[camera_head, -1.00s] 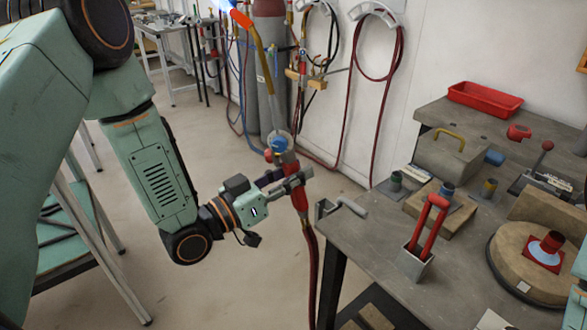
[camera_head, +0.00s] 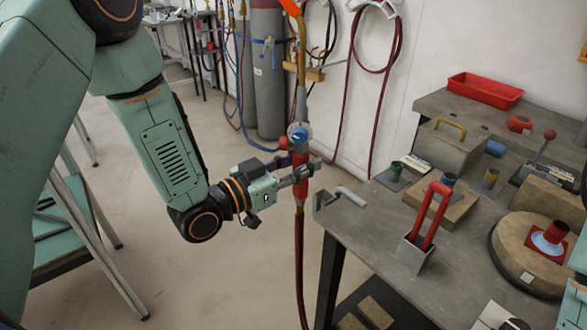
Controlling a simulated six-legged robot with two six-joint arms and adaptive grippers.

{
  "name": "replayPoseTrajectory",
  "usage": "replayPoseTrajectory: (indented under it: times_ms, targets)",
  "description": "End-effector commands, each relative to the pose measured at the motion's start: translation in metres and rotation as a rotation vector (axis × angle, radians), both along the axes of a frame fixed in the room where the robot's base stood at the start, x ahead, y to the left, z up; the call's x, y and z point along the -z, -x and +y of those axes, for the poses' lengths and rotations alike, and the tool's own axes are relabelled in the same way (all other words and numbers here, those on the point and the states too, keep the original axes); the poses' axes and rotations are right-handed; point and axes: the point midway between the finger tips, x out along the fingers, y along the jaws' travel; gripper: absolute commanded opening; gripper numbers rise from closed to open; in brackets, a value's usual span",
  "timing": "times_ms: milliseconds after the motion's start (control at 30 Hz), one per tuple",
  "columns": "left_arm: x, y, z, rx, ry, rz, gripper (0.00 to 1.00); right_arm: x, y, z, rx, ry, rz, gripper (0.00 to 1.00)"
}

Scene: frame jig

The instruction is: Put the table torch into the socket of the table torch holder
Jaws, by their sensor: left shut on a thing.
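The table torch (camera_head: 301,180) has a red body with a blue knob, a brass neck and an orange tip cut off by the top edge. It stands nearly upright, its dark red hose hanging to the floor. My left gripper (camera_head: 302,173) is shut around the red body, left of the bench and clear of it. A grey bracket with a pale rod (camera_head: 350,196) sits at the near left bench corner. A grey box with a red forked piece (camera_head: 413,253) stands to its right. I cannot tell which one is the torch holder. My right gripper is not in view.
The grey bench (camera_head: 370,237) carries several short coloured cylinders, a stone-like block with a yellow handle (camera_head: 449,145), a red tray (camera_head: 485,90) and a round block (camera_head: 530,255). Gas cylinders (camera_head: 268,70) and hoses stand behind the torch.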

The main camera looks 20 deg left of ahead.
Motion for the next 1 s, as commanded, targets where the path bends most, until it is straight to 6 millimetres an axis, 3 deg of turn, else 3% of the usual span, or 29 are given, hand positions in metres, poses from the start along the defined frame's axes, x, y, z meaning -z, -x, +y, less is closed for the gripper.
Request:
replayPoseTrajectory:
  times_ms: [433,1000]
  targets:
    - [0.005,-0.030,-0.021,0.003,0.001,-0.008,0.00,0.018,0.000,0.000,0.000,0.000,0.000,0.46]
    - [0.003,-0.060,-0.040,0.001,0.002,-0.006,0.00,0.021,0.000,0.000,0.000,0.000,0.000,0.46]
